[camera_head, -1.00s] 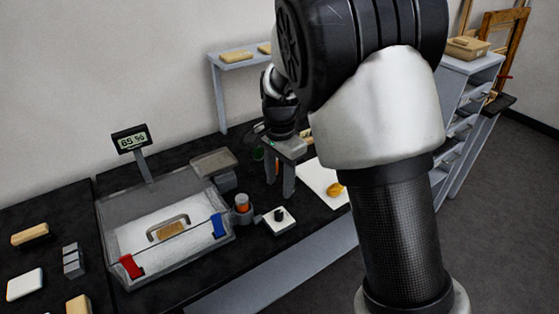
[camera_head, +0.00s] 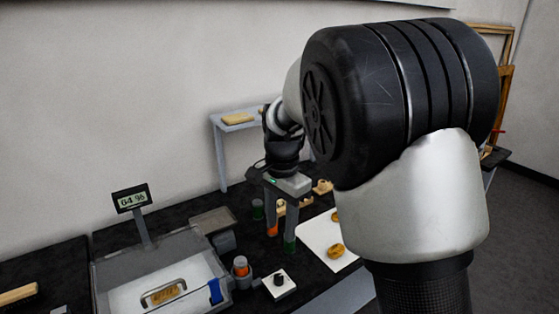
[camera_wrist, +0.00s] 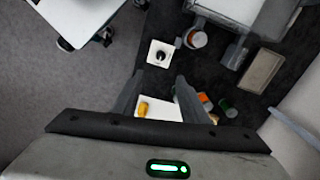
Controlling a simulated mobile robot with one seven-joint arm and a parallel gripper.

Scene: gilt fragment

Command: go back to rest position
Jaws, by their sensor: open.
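My own arm fills the right of the head view and hides part of the bench. Inside the case a gilt piece (camera_head: 166,293) lies under a grey handle. A display (camera_head: 131,199) on a post reads 64 %.
A white sheet (camera_head: 318,240) with yellowish pieces lies near the fingers. A small raised shelf (camera_head: 238,125) is against the wall.

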